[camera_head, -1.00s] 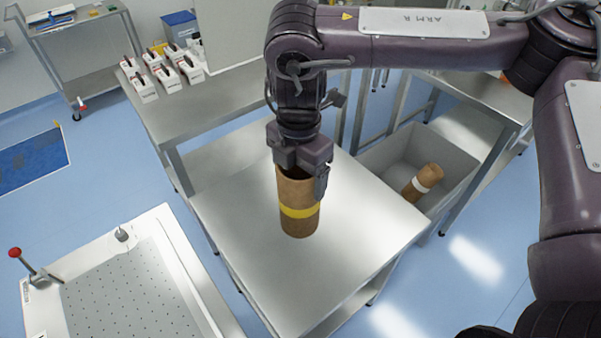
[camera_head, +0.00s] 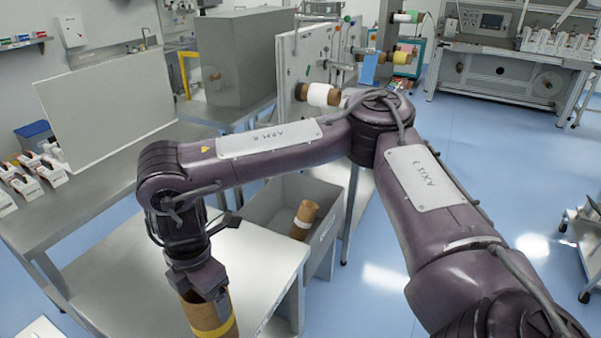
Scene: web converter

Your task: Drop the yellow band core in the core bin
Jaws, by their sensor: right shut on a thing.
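The yellow band core (camera_head: 210,322) is a brown cardboard tube with a yellow stripe, upright at the bottom of the view, its lower end cut off by the frame. My right gripper (camera_head: 200,289) is shut on its top rim from above. Whether the core touches the steel table (camera_head: 262,262) cannot be told. The core bin (camera_head: 325,228) is a grey open box behind and to the right of the table. A brown core with a white band (camera_head: 304,220) leans inside it. My left gripper is not in view.
A steel bench (camera_head: 75,215) with several white blocks (camera_head: 30,170) and a pale upright panel (camera_head: 105,97) stands at the left. A machine with rolls (camera_head: 318,95) stands behind the bin. Blue floor (camera_head: 465,140) lies open at the right.

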